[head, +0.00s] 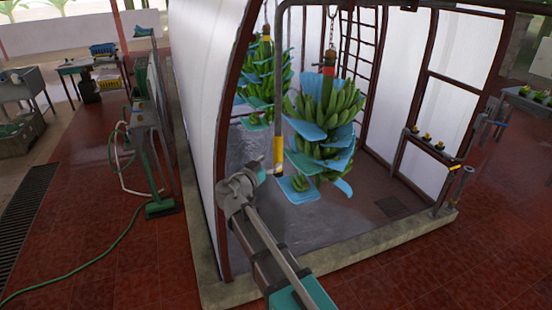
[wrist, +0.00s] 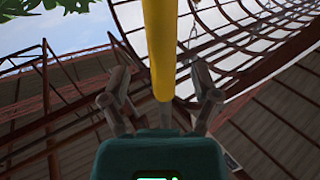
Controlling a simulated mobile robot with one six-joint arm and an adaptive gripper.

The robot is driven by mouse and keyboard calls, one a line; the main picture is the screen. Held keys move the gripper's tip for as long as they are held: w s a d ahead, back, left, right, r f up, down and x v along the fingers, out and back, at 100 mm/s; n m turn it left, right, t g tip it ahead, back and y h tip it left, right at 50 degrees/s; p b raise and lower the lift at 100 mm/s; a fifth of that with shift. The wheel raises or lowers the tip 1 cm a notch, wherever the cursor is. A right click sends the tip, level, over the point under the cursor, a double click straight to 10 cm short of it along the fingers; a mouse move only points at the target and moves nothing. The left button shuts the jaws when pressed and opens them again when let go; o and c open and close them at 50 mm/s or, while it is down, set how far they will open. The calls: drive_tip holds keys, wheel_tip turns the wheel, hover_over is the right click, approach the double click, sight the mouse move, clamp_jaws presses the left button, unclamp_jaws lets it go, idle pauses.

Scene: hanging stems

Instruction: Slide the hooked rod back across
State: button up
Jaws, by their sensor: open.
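The hooked rod (head: 279,95) hangs upright at the open front of the booth. It is dark grey, bends over to the right at the top of the head view, and has a yellow grip (head: 278,152) near its lower end. In the wrist view the yellow grip (wrist: 160,45) comes down between my two fingers. My gripper (head: 265,170) is at the grip's lower part, with its fingers (wrist: 161,82) open on either side. Gaps show between the fingers and the grip. Whether anything touches deeper in the jaws is hidden.
A banana bunch (head: 343,108) with blue sheets hangs from a chain just right of the rod. Another bunch (head: 262,85) hangs farther back. The booth's white wall (head: 205,110) is close on the left. A stand with a green hose (head: 158,207) is outside the booth.

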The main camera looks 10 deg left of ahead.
drive_tip(key=v, duration=0.6)
drive_tip(key=shift+s, duration=0.4)
drive_tip(key=shift+a, duration=0.15)
drive_tip(key=s+d+f+n+g+b, duration=0.15)
drive_tip(key=d+f+g+b, duration=0.85)
drive_tip(key=d+f, duration=1.2)
drive_tip(key=s+d+f+n+g+y+b, duration=0.2)
drive_tip(key=s+d+f+g+y+b, duration=0.1)
drive_tip(key=f, duration=0.5)
drive_tip(key=s+d+f+n+g+y+b, duration=0.2)
drive_tip(key=s+d+f+g+y+b, duration=0.1)
drive_tip(key=s+d+f+y+b, duration=0.2)
drive_tip(key=s+d+f+b, duration=0.2)
drive_tip(key=s+d+f, duration=0.1)
drive_tip(key=s, duration=0.1)
drive_tip(key=shift+s+d+f, duration=0.2)
drive_tip(key=shift+d+f, duration=0.05)
drive_tip(key=shift+d, duration=0.05)
